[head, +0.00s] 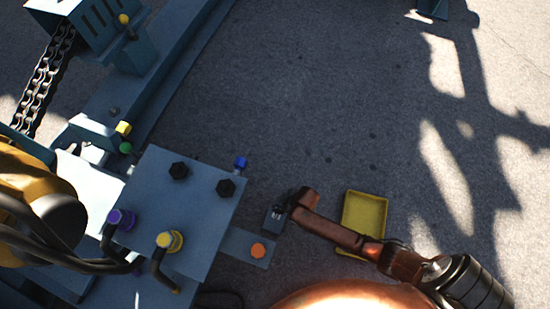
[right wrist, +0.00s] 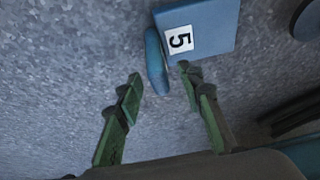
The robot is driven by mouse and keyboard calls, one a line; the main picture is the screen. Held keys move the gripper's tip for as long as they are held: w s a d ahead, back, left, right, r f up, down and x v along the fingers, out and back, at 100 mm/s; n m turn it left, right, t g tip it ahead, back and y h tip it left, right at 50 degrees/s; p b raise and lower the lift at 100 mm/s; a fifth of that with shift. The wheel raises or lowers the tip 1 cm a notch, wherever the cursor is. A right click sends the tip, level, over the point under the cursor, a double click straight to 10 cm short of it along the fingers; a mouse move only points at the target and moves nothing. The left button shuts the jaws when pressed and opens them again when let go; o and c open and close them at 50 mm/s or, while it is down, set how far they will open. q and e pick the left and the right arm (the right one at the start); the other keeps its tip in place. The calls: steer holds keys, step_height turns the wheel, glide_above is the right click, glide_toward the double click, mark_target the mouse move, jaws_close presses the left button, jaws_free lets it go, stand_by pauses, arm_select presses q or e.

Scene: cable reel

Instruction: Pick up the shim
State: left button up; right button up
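In the right wrist view the shim (right wrist: 218,28) shows a label reading 5 and a rounded blue tab (right wrist: 156,62) pointing toward my fingers. My right gripper (head: 298,201) is over the shim's right side in the head view. In the right wrist view the right gripper (right wrist: 163,80) is open, with the tab's end in line with the gap between the fingertips. I cannot tell whether they touch it. My left gripper is not seen.
A yellow tray (head: 379,204) lies on the floor behind my right forearm. The machine plate (head: 195,205) with black bolts and purple and yellow connectors stands left. An orange knob (head: 258,250) sits on a bracket below the shim. Floor above is clear.

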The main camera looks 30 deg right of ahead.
steer(key=shift+c, duration=0.5)
jaws_close()
steer(key=shift+a, duration=0.1)
stand_by(0.4)
